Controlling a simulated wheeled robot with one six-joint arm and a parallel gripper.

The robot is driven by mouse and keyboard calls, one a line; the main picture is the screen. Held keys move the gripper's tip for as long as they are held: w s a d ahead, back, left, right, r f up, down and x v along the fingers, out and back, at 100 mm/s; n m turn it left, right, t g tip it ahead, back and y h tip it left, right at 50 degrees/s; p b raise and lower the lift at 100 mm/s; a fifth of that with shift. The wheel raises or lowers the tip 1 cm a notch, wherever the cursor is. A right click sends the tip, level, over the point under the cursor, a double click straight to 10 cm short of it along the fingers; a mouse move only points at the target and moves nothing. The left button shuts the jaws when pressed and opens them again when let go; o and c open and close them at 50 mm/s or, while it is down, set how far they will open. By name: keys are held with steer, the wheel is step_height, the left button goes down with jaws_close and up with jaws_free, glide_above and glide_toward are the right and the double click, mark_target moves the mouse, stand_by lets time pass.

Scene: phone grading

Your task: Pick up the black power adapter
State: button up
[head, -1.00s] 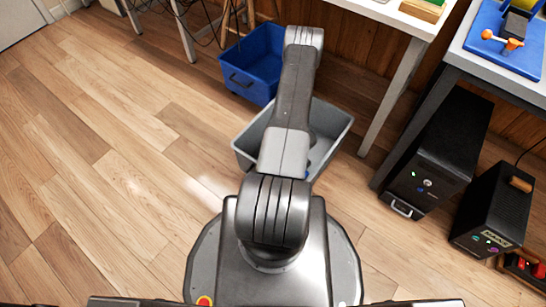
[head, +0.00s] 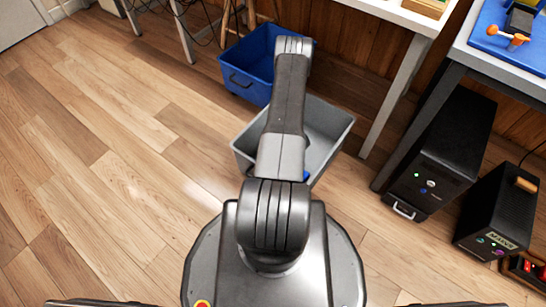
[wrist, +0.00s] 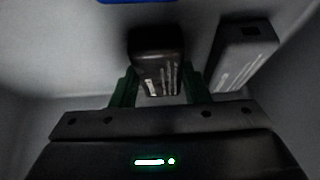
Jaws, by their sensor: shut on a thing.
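In the wrist view, my gripper (wrist: 160,90) is shut on the black power adapter (wrist: 155,45), with a green finger on each side of it. The adapter has pale printed text on the face toward the camera. The grey walls of a bin surround it in that view. In the head view my arm reaches over the grey bin (head: 335,125); my gripper and the adapter are hidden there.
A grey block-shaped item with a dark socket (wrist: 243,58) lies right beside my gripper in the bin. A blue thing (wrist: 135,1) shows at the top edge. A blue bin (head: 240,82) stands behind the grey one. Black computer cases (head: 445,150) stand at right. Floor at left is clear.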

step_height(320, 180, up, 10)
steer(key=p, duration=0.3)
steer(key=shift+p, duration=0.3)
step_height(320, 180, up, 13)
steer(key=p, duration=0.8)
stand_by(0.3)
steer(key=shift+r, duration=0.1)
steer(key=s+a+b, duration=0.5)
steer(key=s+a, duration=0.2)
steer(key=s, duration=0.2)
steer(key=shift+s, duration=0.35)
stand_by(0.3)
stand_by(0.5)
